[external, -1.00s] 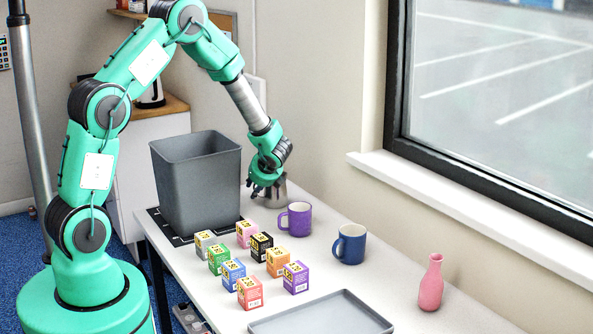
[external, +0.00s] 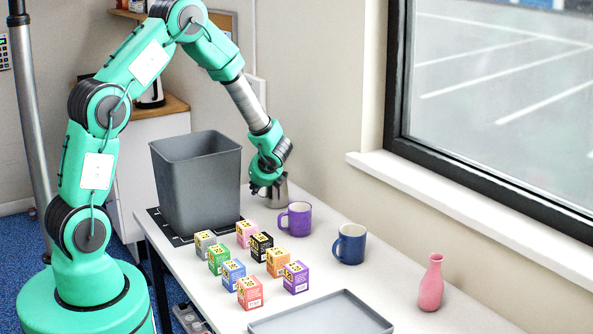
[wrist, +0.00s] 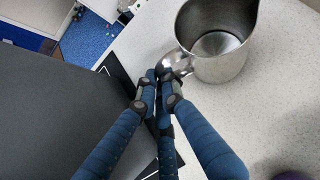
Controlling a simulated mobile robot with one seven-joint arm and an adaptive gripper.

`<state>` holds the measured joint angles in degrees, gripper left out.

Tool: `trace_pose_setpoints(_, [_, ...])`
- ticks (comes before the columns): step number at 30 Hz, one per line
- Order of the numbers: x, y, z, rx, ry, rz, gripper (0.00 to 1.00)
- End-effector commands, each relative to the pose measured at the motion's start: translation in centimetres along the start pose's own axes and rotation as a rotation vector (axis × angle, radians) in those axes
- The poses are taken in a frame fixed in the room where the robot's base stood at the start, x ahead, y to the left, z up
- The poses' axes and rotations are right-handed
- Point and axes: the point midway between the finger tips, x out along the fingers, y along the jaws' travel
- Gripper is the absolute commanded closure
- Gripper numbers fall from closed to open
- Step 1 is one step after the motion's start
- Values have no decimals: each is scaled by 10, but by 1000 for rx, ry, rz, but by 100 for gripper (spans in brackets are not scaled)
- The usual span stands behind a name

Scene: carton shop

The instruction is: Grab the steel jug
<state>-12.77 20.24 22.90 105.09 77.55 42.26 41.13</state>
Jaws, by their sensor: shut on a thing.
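The steel jug (external: 278,196) stands upright on the table, to the right of the grey bin and behind the purple mug. In the wrist view the jug (wrist: 222,62) is open at the top and empty, with its handle toward my fingers. My gripper (external: 259,189) is at the jug's left side. In the wrist view its blue fingers (wrist: 161,80) are drawn together on the jug's handle, which they partly hide.
The tall grey bin (external: 196,190) stands on a black mat (external: 163,226) close left of my gripper. A purple mug (external: 296,220), a blue mug (external: 350,244), a pink bottle (external: 431,284), several small boxes (external: 278,262) and a grey tray (external: 320,318) are nearer the front.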

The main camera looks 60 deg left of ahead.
Motion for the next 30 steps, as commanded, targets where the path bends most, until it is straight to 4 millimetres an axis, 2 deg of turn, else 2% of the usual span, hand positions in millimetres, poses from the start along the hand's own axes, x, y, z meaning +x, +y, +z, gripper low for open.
trace_pose_setpoints(14, [-10, -1, 10, -1, -1, -1, 100])
trace_pose_setpoints(30, [-39, -4, 39, -2, -1, -1, 100])
